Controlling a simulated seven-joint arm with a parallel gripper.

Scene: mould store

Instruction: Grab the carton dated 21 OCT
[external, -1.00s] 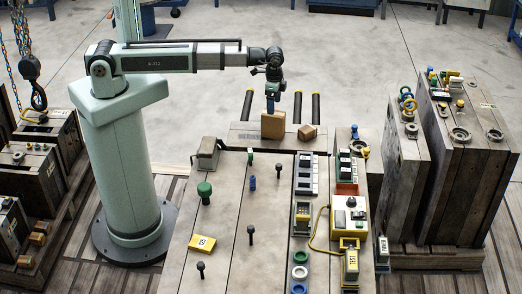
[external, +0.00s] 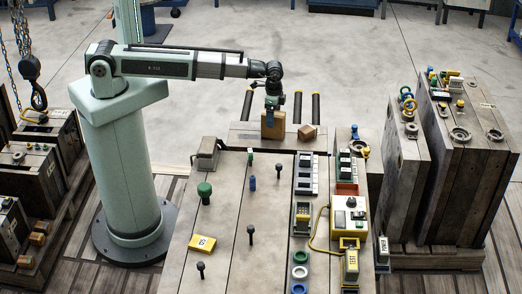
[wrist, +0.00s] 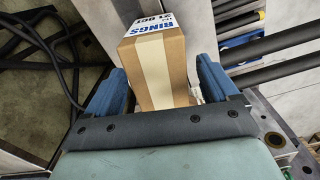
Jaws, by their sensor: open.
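A tan carton (external: 273,126) stands upright on the far ledge of the bench. In the wrist view the same carton (wrist: 162,70) sits between the two blue fingers of my gripper (wrist: 161,74), with a pale tape strip down its side. In the external view my gripper (external: 271,108) is down at the carton's top. The fingers are open, on either side of the carton; narrow gaps show beside it.
A smaller brown box (external: 306,132) lies just right of the carton. Dark rollers with yellow ends (external: 298,105) stretch behind it. A grey block (external: 207,153) stands left on the bench, and a yellow control box (external: 349,215) stands at right.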

